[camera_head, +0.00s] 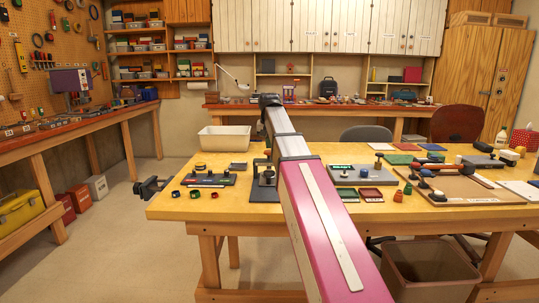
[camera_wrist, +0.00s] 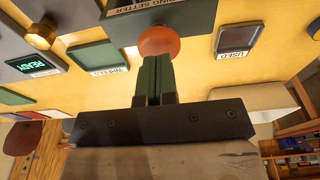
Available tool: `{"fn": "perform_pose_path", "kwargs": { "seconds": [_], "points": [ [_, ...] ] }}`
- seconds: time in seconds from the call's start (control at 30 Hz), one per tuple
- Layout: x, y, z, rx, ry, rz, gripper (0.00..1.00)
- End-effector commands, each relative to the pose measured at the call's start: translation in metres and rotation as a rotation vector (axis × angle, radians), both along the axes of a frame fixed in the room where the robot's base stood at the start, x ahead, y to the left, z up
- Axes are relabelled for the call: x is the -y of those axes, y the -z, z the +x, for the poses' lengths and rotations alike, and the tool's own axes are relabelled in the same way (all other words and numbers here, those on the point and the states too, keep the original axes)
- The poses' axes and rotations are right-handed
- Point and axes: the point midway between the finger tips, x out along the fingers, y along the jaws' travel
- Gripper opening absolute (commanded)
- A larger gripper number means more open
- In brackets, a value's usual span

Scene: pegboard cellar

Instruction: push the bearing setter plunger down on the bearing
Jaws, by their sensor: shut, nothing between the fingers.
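The bearing setter (camera_wrist: 190,14) is a dark block at the top of the wrist view, its label partly cut off. A round orange-red knob (camera_wrist: 158,41), apparently the plunger's top, stands in front of it. My gripper (camera_wrist: 154,62) is shut and empty, its green fingers pointing at the knob. The fingertips overlap the knob's edge in the picture; I cannot tell whether they touch. In the head view a dark device (camera_head: 262,190), likely the setter, stands on the yellow table, partly behind my arm. The bearing cannot be made out, and my fingers are hard to make out there.
In the wrist view, a "WHEELS" tray (camera_wrist: 98,56), a "USED" tray (camera_wrist: 237,39) and a green-lit "READY" display (camera_wrist: 32,65) lie around the setter. A dark rack (camera_head: 208,180) and small rings (camera_head: 195,193) are left of my arm. A brown board (camera_head: 440,185) lies right.

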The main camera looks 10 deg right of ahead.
Motion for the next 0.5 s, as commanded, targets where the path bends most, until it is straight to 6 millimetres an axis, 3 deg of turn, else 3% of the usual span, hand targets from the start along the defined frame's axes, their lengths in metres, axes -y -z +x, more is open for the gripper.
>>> {"fn": "perform_pose_path", "kwargs": {
  "seconds": [0.5],
  "points": [
    [0.0,0.012,0.0,-0.001,0.0,0.0,0.0]
  ]
}}
